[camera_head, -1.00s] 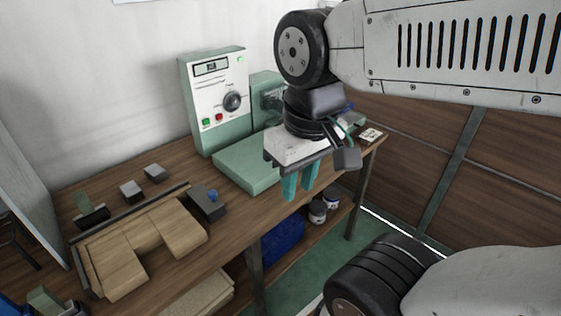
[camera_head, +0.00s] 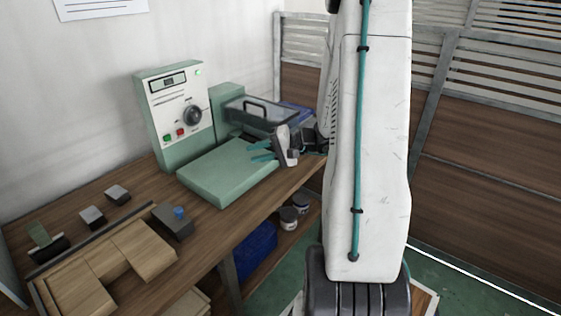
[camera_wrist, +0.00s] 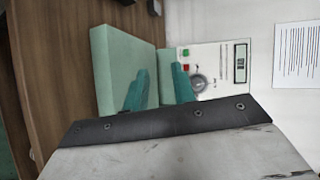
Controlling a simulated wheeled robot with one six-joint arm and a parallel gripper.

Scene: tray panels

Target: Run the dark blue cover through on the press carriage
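The press machine (camera_head: 172,100) is a pale green unit with a white panel, display and knob. A flat green bed (camera_head: 222,177) lies in front of it; both the bed (camera_wrist: 112,60) and the panel (camera_wrist: 225,62) show in the wrist view. My gripper (camera_head: 261,150) is at the bed's right side, its teal fingers pointing left. In the wrist view my gripper (camera_wrist: 160,92) has its fingers apart with nothing between them. A dark blue flat thing (camera_head: 298,112) lies at the back right, partly hidden; I cannot tell whether it is the cover.
A grey tray-like piece with a handle (camera_head: 262,108) is behind my gripper. A wooden fixture (camera_head: 140,250) and dark blocks (camera_head: 175,226) occupy the table's left. A blue bin (camera_head: 256,248) and jars (camera_head: 290,216) are on the lower shelf.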

